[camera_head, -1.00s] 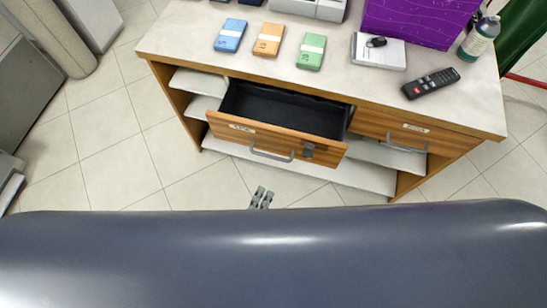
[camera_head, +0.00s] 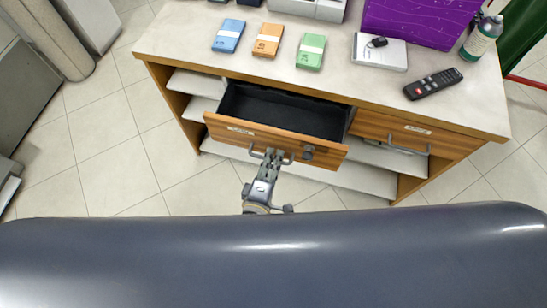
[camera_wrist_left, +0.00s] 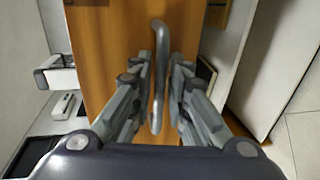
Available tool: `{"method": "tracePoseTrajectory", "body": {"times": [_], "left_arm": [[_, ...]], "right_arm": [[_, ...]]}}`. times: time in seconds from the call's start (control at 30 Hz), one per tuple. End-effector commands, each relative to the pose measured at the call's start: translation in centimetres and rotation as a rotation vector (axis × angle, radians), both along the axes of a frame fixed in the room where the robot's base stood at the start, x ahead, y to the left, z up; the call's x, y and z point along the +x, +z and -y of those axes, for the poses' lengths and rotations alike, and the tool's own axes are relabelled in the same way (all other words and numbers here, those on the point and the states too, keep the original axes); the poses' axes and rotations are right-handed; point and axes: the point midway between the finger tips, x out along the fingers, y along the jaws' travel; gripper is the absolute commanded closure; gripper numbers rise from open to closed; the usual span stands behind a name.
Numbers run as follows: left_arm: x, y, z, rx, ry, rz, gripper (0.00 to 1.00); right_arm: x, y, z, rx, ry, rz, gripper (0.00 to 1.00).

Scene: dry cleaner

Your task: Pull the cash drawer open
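The cash drawer (camera_head: 279,144) sticks out of the counter's front, with its black inside (camera_head: 280,108) showing and looking empty. Its grey bar handle (camera_head: 291,159) is on the wooden front, left of a dark lock-like knob (camera_head: 308,152). My left gripper (camera_head: 271,157) is at the left part of this handle. In the left wrist view the handle (camera_wrist_left: 159,80) runs between the two fingers of my left gripper (camera_wrist_left: 164,65). The fingers are apart, one on each side of the bar, with a gap showing. My right gripper is not in view.
The counter top (camera_head: 190,30) bears blue (camera_head: 229,36), orange (camera_head: 268,40) and green (camera_head: 310,52) ticket pads, a white box (camera_head: 379,52), a black remote (camera_head: 433,84) and a bottle (camera_head: 481,37). A second drawer (camera_head: 405,133), shut, is at right. The tiled floor in front is clear.

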Motion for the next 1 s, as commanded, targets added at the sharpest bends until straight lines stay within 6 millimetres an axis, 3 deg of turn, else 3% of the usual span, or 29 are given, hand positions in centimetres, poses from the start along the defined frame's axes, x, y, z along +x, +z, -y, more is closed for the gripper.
{"method": "tracePoseTrajectory", "body": {"times": [0.3,0.33,0.4,0.67,0.87,1.0], "left_arm": [[0.4,-0.1,0.1,0.001,-0.001,-0.001,0.84],[0.4,-0.1,0.1,0.001,-0.001,-0.001,0.86],[0.4,-0.1,0.1,0.001,-0.001,-0.001,1.0],[0.2,-0.1,0.1,0.001,-0.001,-0.002,1.0],[-1.4,-0.1,-0.3,0.002,-0.003,-0.004,1.0],[-3.9,-0.2,-1.2,0.003,-0.004,-0.005,1.0]], "right_arm": [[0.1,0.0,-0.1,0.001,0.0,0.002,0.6],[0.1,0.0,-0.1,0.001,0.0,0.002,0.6],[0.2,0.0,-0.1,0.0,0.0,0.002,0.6],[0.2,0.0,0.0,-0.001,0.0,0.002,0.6],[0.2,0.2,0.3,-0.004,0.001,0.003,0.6],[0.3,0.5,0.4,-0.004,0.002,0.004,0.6]]}}
